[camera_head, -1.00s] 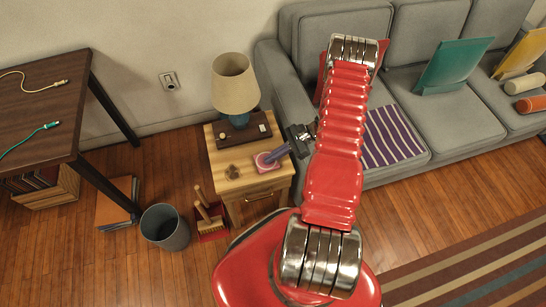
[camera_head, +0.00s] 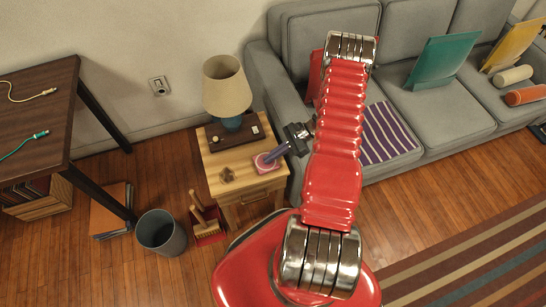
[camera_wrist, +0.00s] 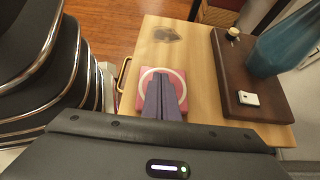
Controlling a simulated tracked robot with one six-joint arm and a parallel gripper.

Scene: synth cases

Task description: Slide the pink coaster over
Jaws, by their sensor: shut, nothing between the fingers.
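The pink coaster (camera_head: 268,169), square with a pale ring on top, lies flat near the front right of the wooden nightstand (camera_head: 243,187). It also shows in the wrist view (camera_wrist: 142,105), near the nightstand's edge. My gripper (camera_head: 267,160) is shut, with its purple fingers together and nothing between them. In the wrist view the fingertips (camera_wrist: 163,78) are over the middle of the coaster and hide part of it. They look very close to its top; I cannot tell whether they touch it.
A lamp (camera_head: 227,88) stands on a dark wooden tray (camera_head: 215,143) at the nightstand's back. A grey sofa (camera_head: 425,105) stands to the right and a bin (camera_head: 161,233) on the floor.

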